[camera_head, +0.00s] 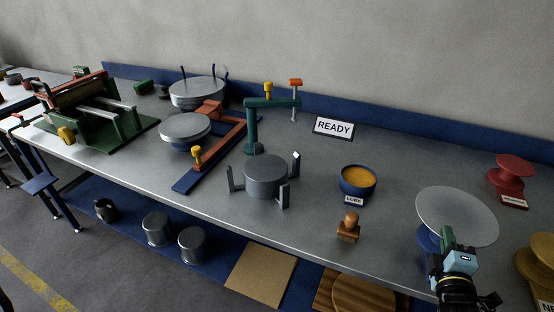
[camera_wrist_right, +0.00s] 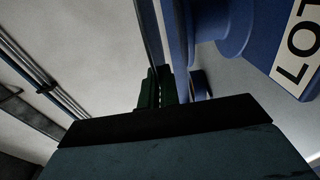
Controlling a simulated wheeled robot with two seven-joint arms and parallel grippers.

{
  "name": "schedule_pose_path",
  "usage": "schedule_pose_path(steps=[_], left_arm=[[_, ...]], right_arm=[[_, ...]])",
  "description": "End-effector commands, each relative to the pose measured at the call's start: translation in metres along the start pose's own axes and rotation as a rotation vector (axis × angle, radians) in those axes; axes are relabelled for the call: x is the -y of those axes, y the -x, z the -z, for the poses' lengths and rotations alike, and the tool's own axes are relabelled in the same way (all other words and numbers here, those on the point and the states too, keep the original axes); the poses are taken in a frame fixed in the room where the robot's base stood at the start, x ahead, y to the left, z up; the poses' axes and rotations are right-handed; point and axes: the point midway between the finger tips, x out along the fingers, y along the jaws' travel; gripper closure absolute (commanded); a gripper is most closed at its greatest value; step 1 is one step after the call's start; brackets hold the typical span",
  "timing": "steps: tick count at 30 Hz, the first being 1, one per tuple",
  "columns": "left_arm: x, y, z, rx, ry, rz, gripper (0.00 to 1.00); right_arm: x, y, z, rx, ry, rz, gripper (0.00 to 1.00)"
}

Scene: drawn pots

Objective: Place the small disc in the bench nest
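A thin, pale round disc (camera_head: 462,208) lies on a blue stand (camera_head: 427,238) at the right of the bench. The stand also shows close up in the right wrist view (camera_wrist_right: 238,25), beside a label reading "LOT". My right gripper (camera_head: 447,238) is at the disc's near edge, its green fingertips overlapping the rim. In the right wrist view the green fingers (camera_wrist_right: 160,88) reach the disc and stand edge; whether they are closed on the rim is unclear. A grey cylinder with several upright posts (camera_head: 265,177), likely the bench nest, stands mid-bench. My left gripper is out of view.
A blue bowl of yellow grease labelled "LUBE" (camera_head: 356,184) and a wooden stamp (camera_head: 348,226) stand between cylinder and disc. A red stand (camera_head: 511,173) and yellow stand (camera_head: 537,262) flank the disc. A green press (camera_head: 98,112) and "READY" sign (camera_head: 334,127) are farther left.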

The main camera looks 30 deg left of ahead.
Motion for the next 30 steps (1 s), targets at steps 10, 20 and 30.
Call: schedule_pose_path(steps=[10,20,30], left_arm=[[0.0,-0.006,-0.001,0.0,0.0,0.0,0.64],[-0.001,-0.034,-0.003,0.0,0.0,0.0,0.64],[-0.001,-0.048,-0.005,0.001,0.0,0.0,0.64]], right_arm=[[0.0,0.012,-0.004,0.011,0.004,-0.002,1.0],[-0.013,0.087,-0.022,0.073,0.012,0.0,1.0],[-0.035,0.139,-0.028,0.109,0.0,-0.001,1.0]])
